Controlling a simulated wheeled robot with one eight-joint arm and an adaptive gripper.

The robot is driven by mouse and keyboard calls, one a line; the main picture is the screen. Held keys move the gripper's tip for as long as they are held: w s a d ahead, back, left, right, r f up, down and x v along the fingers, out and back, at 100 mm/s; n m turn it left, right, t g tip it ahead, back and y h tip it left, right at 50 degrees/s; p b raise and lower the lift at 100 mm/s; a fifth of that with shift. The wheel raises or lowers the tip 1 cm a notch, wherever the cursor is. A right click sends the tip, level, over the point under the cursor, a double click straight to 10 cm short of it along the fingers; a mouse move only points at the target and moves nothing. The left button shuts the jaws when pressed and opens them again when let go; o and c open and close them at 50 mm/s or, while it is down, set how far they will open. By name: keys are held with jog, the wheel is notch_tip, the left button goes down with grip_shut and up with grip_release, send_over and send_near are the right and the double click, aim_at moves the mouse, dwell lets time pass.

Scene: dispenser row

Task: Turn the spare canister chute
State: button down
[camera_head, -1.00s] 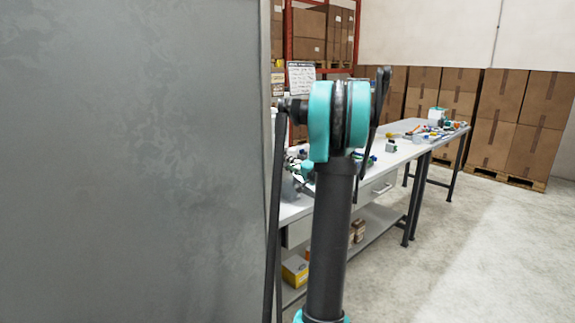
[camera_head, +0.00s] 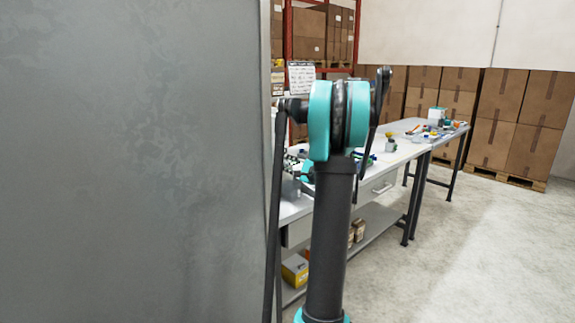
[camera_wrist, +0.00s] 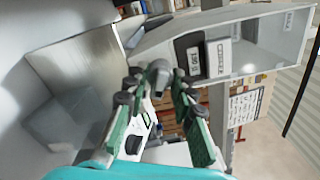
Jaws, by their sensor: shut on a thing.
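In the wrist view, my gripper (camera_wrist: 158,92) has its two green fingers closed on a small grey spout-like piece (camera_wrist: 159,74), which looks like the chute. The fingertips touch it from both sides and hide part of it. Just beyond and to the right is a pale grey housing (camera_wrist: 259,62) with black and white labels (camera_wrist: 203,58) on its face. I cannot tell which of the dispensers this is.
A large grey panel (camera_head: 130,160) fills the left of the head view. A workbench (camera_head: 400,157) with small parts on it runs behind my arm. Stacked cartons (camera_head: 545,125) stand at the back. The floor (camera_head: 480,260) at right is clear.

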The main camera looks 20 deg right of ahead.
jog(key=shift+m, duration=0.3)
dwell(0.4)
jog(key=c, duration=1.6)
grip_release()
jog(key=v, duration=1.2)
